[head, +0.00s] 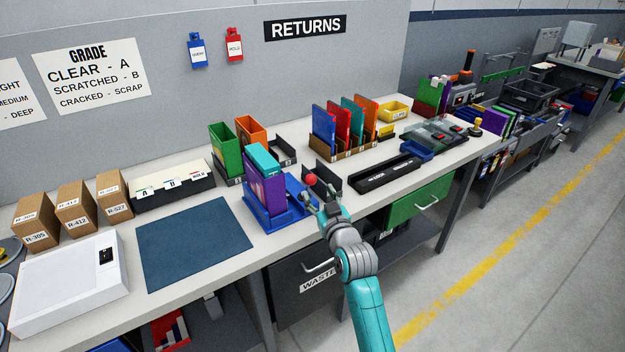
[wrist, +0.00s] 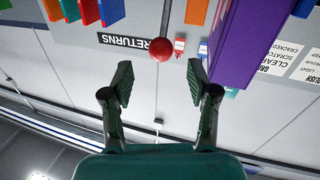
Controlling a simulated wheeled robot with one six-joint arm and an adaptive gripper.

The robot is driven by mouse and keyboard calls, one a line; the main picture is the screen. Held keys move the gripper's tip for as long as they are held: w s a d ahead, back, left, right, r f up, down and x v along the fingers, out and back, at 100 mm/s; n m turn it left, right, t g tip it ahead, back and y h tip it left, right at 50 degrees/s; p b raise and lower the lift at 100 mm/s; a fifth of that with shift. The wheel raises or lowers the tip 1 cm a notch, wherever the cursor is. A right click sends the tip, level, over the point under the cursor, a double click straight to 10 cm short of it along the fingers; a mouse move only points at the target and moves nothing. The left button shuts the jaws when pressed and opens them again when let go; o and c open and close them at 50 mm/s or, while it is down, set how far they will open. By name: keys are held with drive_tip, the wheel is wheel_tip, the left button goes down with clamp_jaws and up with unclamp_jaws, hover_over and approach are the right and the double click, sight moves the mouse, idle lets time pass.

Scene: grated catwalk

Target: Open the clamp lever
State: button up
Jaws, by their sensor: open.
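The clamp lever has a red ball knob (head: 311,180) on a thin grey rod. It stands at the right side of a blue fixture (head: 290,218) on the bench. My gripper (head: 320,208) is at the bench's front edge, close to the knob. In the wrist view the red knob (wrist: 161,49) shows just past the open fingertips of my gripper (wrist: 158,78), roughly centred between them. The jaws are empty. The purple case (wrist: 245,45) shows to the right there. The lever's base is hidden.
A blue mat (head: 195,242) lies left of the fixture. A long black tray (head: 385,174) lies to the right. Coloured cases in a rack (head: 345,150) stand behind.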

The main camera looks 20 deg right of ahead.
sight(313, 184)
drive_tip(key=w, duration=0.7)
drive_tip(key=shift+w+a, duration=0.15)
drive_tip(key=shift+a, duration=0.15)
clamp_jaws()
